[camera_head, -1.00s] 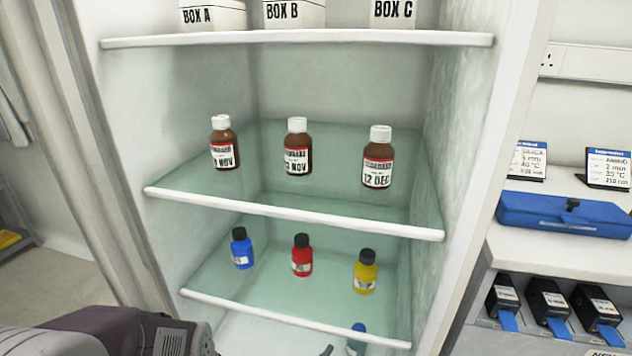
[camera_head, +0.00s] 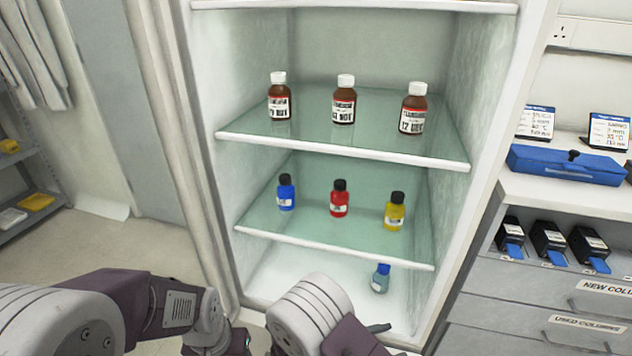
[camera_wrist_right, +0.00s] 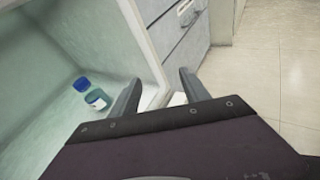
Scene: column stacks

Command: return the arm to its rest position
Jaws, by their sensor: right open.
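My right gripper (camera_wrist_right: 158,92) is open, its two fingers apart with nothing between them in the right wrist view. It is in front of the cabinet's lower right edge, to the right of a small blue-capped bottle (camera_wrist_right: 95,98) and apart from it. In the head view that bottle (camera_head: 380,279) stands on the cabinet floor. One dark fingertip (camera_head: 378,328) shows near it, beyond my arm link; the rest of that gripper is hidden. My left arm comes in at the lower left; its gripper does not show.
The open cabinet has brown bottles (camera_head: 344,102) on a glass shelf (camera_head: 300,135). Blue (camera_head: 286,192), red (camera_head: 339,199) and yellow bottles (camera_head: 394,211) stand on the shelf below. Drawers (camera_head: 560,330) and a counter with a blue case (camera_head: 567,165) stand at right. Open floor lies at left.

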